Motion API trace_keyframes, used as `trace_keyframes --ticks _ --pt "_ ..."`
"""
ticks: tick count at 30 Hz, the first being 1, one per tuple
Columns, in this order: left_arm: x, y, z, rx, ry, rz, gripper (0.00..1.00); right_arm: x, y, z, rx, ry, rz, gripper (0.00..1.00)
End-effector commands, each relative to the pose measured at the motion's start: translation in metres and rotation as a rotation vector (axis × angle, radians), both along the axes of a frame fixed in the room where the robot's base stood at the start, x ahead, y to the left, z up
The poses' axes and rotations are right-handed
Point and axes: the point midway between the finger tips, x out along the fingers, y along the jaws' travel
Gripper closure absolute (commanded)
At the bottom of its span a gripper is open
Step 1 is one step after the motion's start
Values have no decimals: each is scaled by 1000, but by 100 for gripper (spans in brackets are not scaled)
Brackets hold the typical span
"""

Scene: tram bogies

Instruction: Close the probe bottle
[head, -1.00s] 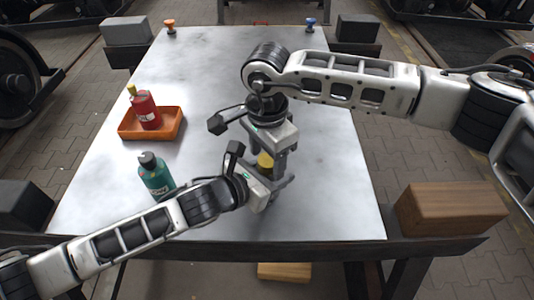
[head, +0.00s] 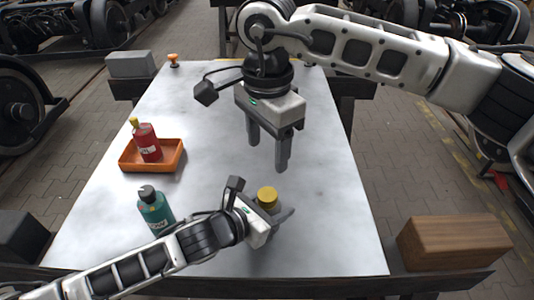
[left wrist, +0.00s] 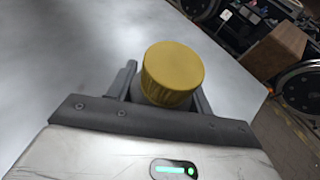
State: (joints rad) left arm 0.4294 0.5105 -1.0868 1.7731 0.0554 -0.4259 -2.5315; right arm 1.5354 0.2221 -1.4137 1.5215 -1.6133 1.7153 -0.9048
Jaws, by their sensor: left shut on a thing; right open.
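The probe bottle (head: 262,208) stands near the front middle of the table, its yellow cap (head: 267,194) on top. In the left wrist view the yellow cap (left wrist: 172,74) sits on the bottle's top, and the body below is mostly hidden. My left gripper (head: 272,216) is shut on the bottle, below the cap. My right gripper (head: 268,165) is open and empty, fingers pointing down, above and behind the cap and apart from it. I cannot tell how tightly the cap sits.
A red bottle (head: 147,142) with a yellow top stands in an orange tray (head: 170,162) at the left. A teal bottle (head: 155,212) with a dark cap stands left of my left gripper. A wooden block (head: 455,243) lies at the right front. The table's right side is clear.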

Motion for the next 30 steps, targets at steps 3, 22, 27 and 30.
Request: trace_keyframes --ticks 3,22,27,30 --pt "0 0 0 1 -1 1 100 0 0 1 0 0 0 40" --pt "-5 6 3 2 -1 0 24 0 0 0 0 0 0 40" --pt "-26 27 14 4 -1 0 24 0 0 1 0 0 0 40" --pt "-42 43 23 6 0 -1 24 0 0 1 0 0 0 40"
